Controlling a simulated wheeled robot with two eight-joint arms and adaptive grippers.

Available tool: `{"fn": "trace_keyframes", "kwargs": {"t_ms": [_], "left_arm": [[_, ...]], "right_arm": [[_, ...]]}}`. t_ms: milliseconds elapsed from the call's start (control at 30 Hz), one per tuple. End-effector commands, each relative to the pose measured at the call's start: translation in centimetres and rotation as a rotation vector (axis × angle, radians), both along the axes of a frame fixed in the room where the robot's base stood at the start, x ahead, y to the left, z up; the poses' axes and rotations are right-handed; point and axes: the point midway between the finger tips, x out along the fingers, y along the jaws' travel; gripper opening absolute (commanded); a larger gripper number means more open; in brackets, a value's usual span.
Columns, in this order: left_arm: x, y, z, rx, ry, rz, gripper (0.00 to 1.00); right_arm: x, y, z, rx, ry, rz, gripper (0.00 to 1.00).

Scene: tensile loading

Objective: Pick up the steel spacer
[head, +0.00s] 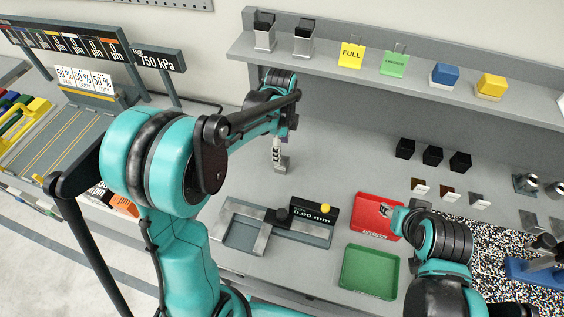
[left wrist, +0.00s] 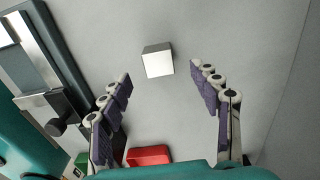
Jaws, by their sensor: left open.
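The steel spacer (left wrist: 157,60) is a small block with a bright pale top face and darker sides. In the left wrist view it lies on the grey bench just beyond the fingertips, roughly midway between them. In the head view it shows as a small grey block (head: 284,163) right by the left fingertips, partly hidden. My left gripper (head: 277,153) points down over it. Its fingers are spread wide and empty in the left wrist view (left wrist: 161,84). My right gripper (head: 387,210) is by the red tray, mostly hidden by its own arm, and its jaw state is unclear.
A caliper-like gauge (head: 318,232) lies in front of the spacer. A red tray (head: 370,222) and a green tray (head: 370,272) stand to the right. Black blocks (head: 432,156) stand further back, under a shelf (head: 330,58). The bench around the spacer is clear.

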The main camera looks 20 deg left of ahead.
Motion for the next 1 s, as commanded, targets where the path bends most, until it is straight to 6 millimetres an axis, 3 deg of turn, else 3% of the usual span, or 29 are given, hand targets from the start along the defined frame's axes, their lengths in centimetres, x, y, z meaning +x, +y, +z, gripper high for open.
{"fn": "trace_keyframes", "kwargs": {"t_ms": [533, 867, 900, 1000], "left_arm": [[-0.2, -0.4, -7.1, 0.0, 0.006, -0.019, 0.63], [-0.2, -0.4, -8.0, 0.0, 0.006, -0.018, 0.63], [-0.2, -0.4, -8.0, 0.0, 0.006, -0.018, 0.6], [-0.2, -0.4, -8.0, 0.0, 0.006, -0.018, 0.34]], "right_arm": [[0.0, 0.0, -2.4, 0.0, 0.0, 0.0, 0.4], [0.0, 0.0, -2.5, 0.0, 0.0, 0.0, 0.4], [0.0, 0.0, -2.5, 0.0, 0.0, 0.0, 0.4], [0.0, 0.0, -2.5, 0.0, 0.0, 0.0, 0.4]]}}
